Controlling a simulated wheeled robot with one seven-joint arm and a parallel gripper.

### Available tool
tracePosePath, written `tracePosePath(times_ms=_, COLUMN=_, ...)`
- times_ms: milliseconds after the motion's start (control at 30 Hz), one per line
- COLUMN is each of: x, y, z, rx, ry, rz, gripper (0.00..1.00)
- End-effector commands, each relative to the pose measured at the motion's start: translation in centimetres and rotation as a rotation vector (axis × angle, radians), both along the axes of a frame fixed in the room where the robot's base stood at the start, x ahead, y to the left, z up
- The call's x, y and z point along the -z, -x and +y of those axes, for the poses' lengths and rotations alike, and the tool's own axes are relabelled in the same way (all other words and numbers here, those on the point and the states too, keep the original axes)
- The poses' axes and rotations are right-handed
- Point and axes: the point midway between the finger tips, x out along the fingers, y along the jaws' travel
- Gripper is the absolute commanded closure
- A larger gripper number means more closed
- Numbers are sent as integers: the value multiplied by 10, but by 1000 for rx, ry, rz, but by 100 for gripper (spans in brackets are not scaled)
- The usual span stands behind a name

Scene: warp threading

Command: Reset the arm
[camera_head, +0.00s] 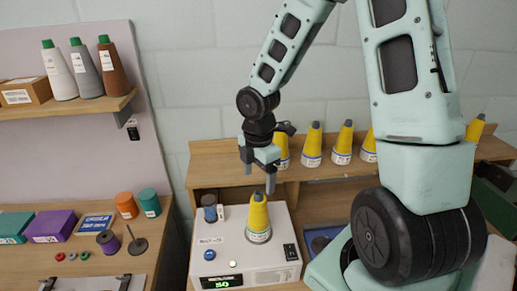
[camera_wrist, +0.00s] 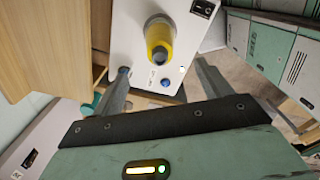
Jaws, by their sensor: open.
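My gripper (camera_head: 258,176) hangs from the arm above the white machine (camera_head: 228,258), pointing down. Its two fingers are apart with nothing between them. In the wrist view my gripper (camera_wrist: 160,88) also shows spread fingers. A yellow cone (camera_head: 258,215) with a dark tip stands upright on top of the machine, just below the fingertips and apart from them. The same yellow cone (camera_wrist: 159,34) shows beyond the fingers in the wrist view. The machine has a green display reading what looks like 50.
Several yellow cones (camera_head: 313,142) stand on the wooden shelf (camera_head: 225,165) behind. A wall shelf (camera_head: 62,107) at left holds three cones (camera_head: 85,68). The left table carries a purple box (camera_head: 54,225), spools (camera_head: 126,205) and small rings. Open air surrounds the gripper above the machine.

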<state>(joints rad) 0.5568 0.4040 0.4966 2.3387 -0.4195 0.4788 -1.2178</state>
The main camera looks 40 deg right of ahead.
Motion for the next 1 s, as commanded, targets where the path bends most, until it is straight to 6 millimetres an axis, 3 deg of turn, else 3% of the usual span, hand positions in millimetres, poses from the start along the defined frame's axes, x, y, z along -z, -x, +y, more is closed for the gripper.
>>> tracePosePath(times_ms=33, x=-15, y=-1, z=-2, rx=4, ry=2, rz=-7, gripper=23)
tracePosePath(times_ms=200, x=-49, y=-1, z=-1, rx=3, ry=2, rz=-4, gripper=23)
tracePosePath(times_ms=400, x=-72, y=-1, z=-1, rx=2, ry=1, rz=-2, gripper=23)
tracePosePath(times_ms=833, x=-78, y=0, z=1, rx=0, ry=0, rz=0, gripper=23)
tracePosePath(times_ms=1000, x=-63, y=11, z=42, rx=81, ry=4, rz=2, gripper=23)
